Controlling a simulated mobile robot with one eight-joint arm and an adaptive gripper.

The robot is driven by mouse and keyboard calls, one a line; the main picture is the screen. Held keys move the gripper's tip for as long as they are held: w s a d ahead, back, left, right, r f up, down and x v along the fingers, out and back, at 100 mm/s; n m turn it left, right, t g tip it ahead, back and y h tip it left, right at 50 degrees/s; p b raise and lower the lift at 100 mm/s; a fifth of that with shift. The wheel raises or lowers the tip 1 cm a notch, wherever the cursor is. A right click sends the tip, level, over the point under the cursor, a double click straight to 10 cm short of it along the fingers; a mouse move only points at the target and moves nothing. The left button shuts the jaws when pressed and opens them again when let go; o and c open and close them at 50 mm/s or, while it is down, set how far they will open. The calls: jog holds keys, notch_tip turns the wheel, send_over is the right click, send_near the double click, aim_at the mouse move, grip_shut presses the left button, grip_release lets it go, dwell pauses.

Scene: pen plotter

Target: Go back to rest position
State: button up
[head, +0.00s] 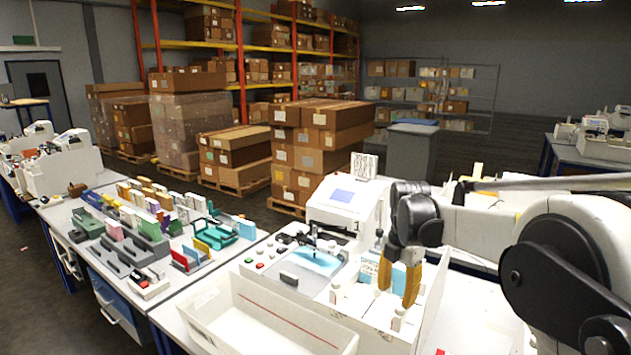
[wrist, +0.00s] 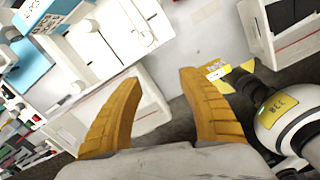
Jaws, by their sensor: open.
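My gripper (head: 399,282) hangs from the arm at the right of the head view, with its two orange fingers pointing down. The fingers are apart and nothing shows between them. In the wrist view, the orange fingers (wrist: 160,115) are spread over a blurred background of white surfaces and dark floor. The white pen plotter (head: 345,205) stands left of my gripper, with a blue-lit bed (head: 312,260) and a small screen on top. My gripper is over or in front of the white compartments right of the plotter; its exact height above them is unclear.
A long white tray (head: 235,318) lies at the front of the table. Several colored holders and blocks (head: 150,225) fill the table to the left. Stacked boxes (head: 308,150) on pallets and a grey cabinet (head: 412,152) stand behind. Dark floor is open at the far left.

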jog(key=s+r+m+t+b, duration=0.25)
jog(key=s+m+b, duration=0.25)
jog(key=s+m, duration=0.9)
jog(key=s+f+m+t+b, duration=0.3)
jog(key=s+f+m, duration=0.4)
jog(key=s+m, duration=0.4)
jog(key=shift+s+a+f+t, duration=0.2)
jog(key=shift+s+t, duration=0.35)
jog(key=shift+s, duration=0.25)
